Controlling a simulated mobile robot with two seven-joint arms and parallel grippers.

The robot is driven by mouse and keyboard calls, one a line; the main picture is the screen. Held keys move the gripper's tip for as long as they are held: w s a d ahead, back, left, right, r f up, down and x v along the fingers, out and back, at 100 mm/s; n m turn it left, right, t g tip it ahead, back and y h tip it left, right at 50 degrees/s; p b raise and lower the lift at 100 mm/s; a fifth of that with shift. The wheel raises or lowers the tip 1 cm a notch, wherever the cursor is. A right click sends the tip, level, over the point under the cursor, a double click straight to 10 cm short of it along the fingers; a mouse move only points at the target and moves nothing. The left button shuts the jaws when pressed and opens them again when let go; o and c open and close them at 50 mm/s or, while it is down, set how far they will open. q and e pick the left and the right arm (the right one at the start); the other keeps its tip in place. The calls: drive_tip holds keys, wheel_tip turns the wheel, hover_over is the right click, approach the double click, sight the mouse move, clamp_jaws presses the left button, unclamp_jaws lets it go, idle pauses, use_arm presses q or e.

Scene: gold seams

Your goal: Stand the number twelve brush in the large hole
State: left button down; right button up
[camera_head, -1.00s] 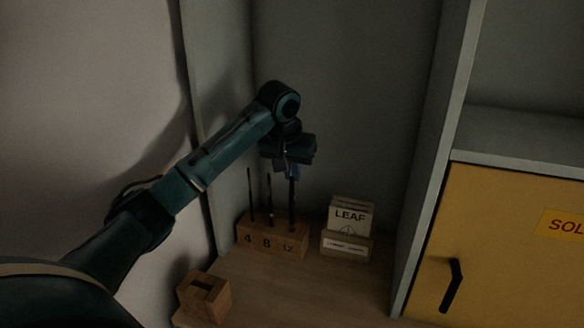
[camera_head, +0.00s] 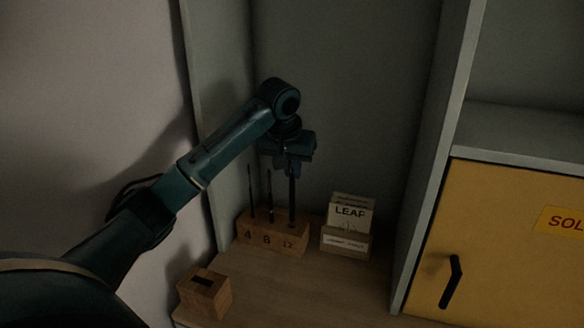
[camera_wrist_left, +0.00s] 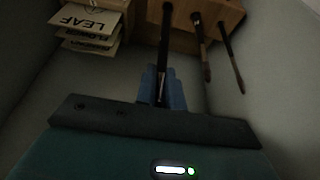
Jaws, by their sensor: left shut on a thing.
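The number twelve brush (camera_head: 292,203) is the dark upright one at the right end of the wooden block (camera_head: 272,238) marked 4, 8 and 12. My left gripper (camera_head: 290,172) points down above the block and is shut on the upper part of this brush. In the left wrist view the fingers (camera_wrist_left: 162,90) close around the brush (camera_wrist_left: 165,45), which runs to the block (camera_wrist_left: 220,10). Its lower end meets the block at the 12; how deep it sits is hidden. Two thinner brushes (camera_head: 251,192) (camera_head: 270,196) stand beside it. My right gripper is out of view.
A wooden holder with LEAF cards (camera_head: 350,217) stands just right of the block. A small wooden block with a dark slot (camera_head: 205,294) is at the front left. Walls close in the shelf; a yellow door (camera_head: 510,245) is at right. The shelf's middle front is clear.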

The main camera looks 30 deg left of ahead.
sight(291, 185)
use_arm(q)
drive_tip(key=shift+f, duration=0.6)
idle(1.0)
drive_tip(key=shift+f, duration=0.55)
drive_tip(key=shift+f+b, duration=0.35)
drive_tip(key=shift+f, duration=1.1)
drive_tip(key=shift+f+p, duration=0.25)
drive_tip(key=shift+p, duration=0.1)
drive_tip(key=c, duration=1.4)
unclamp_jaws()
drive_tip(key=shift+c, duration=0.2)
